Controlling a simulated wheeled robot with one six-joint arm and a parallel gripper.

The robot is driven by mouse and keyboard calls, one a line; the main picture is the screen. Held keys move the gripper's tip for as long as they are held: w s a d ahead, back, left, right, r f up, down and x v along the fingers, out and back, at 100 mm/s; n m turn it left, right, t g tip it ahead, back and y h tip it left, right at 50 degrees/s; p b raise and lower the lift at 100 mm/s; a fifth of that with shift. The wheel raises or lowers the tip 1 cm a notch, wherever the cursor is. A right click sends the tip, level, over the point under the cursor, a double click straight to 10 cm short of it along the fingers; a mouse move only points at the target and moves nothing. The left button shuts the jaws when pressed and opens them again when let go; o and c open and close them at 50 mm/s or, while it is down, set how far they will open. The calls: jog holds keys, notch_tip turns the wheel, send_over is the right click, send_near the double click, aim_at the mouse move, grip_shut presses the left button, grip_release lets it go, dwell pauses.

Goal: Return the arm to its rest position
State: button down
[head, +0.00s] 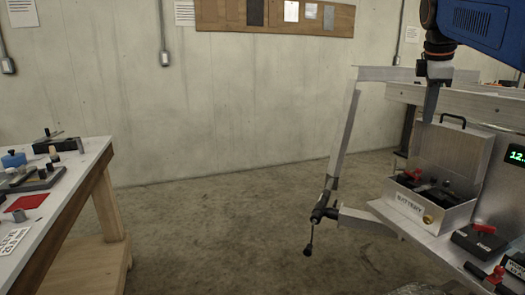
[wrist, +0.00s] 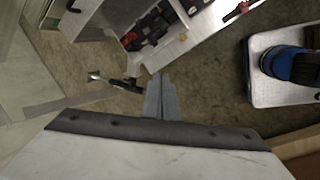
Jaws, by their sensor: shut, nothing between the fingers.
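My gripper (head: 431,112) hangs down from my blue arm at the upper right of the head view. Its dark fingers are shut together with nothing between them. In the picture the fingertips lie just left of the open lid of the battery box, in front of the trailer frame; I cannot tell the exact gap. In the wrist view the closed grey fingers of my gripper (wrist: 161,80) point toward the floor between the trailer coupling and the battery box.
The silver battery box (head: 432,211) stands open on the trailer. The trailer coupling (head: 322,212) juts left. A black device with a red lever (head: 482,240) sits right of the box. A workbench with tools (head: 75,185) stands left. The concrete floor between is clear.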

jog(key=s+a+f+m, duration=0.4)
jog(key=s+a+f, duration=0.1)
jog(key=s+f, duration=0.4)
jog(key=s+a+f+m+t+y, duration=0.1)
jog(key=s+a+f+m, duration=0.3)
jog(key=s+f, duration=0.6)
jog(key=s+a+f+m+y, duration=0.1)
jog(key=s+a+f+m, duration=0.4)
jog(key=s+f, duration=0.4)
notch_tip(320, 180, down, 7)
jog(key=shift+s+a+r+t, duration=0.2)
jog(key=shift+s+a+t, duration=0.1)
jog(key=shift+a, duration=0.3)
jog(key=shift+d, duration=0.1)
